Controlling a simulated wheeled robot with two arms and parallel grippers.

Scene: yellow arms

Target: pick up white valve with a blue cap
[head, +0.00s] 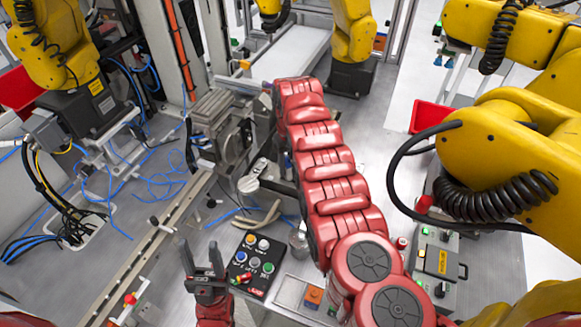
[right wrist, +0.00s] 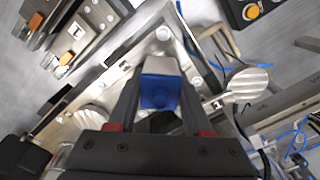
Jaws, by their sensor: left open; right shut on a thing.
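The white valve with a blue cap (right wrist: 160,92) shows in the right wrist view, with its blue part towards the camera and its pale part beyond. My right gripper (right wrist: 160,82) is shut on it, with one dark finger on each side. In the head view I cannot clearly make out the valve, and my red right arm hides much of the area near its far end. My left gripper (head: 200,244) is open and empty at the bottom left of the head view, pointing up beside the button panel.
A black button panel (head: 255,263) lies just right of my left gripper. A metal rail (head: 160,243) runs diagonally to its left. A metal vise-like fixture (head: 232,140) stands behind. Yellow robot arms (head: 500,150) and blue cables (head: 155,185) crowd both sides. A grey disc (right wrist: 250,85) stands right of the held valve.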

